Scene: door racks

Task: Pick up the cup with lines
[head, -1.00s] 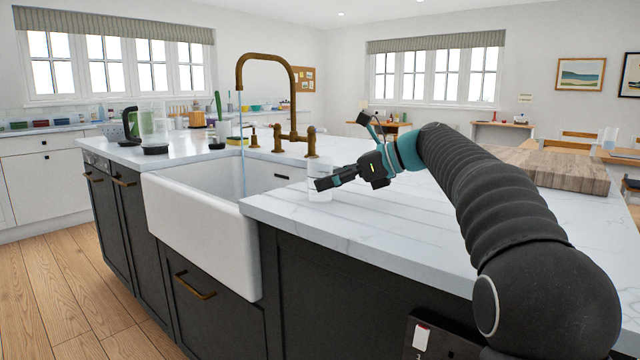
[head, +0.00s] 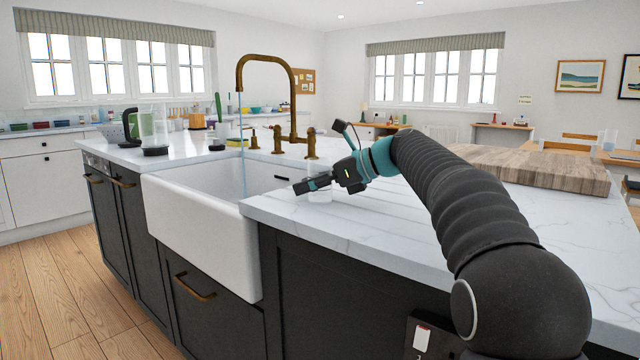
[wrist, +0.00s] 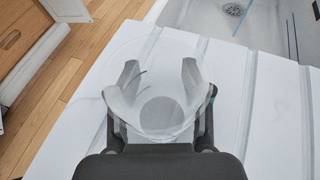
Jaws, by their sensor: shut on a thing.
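A clear, see-through cup (wrist: 158,80) stands between the two fingers of my gripper (wrist: 158,88) in the wrist view, with a finger on each side of it. In the head view the cup (head: 319,192) shows faintly at the counter's edge by the sink, partly hidden by my gripper (head: 312,184). My gripper is shut on this cup. Lines on the cup are too faint to make out. Whether its base touches the counter is hard to tell.
The white sink (head: 200,225) lies left of the cup, with a brass tap (head: 293,95) behind it. The white counter (head: 400,232) has drain grooves here. A wooden board (head: 530,168) lies at the right. A blender jug (head: 153,128) stands far left.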

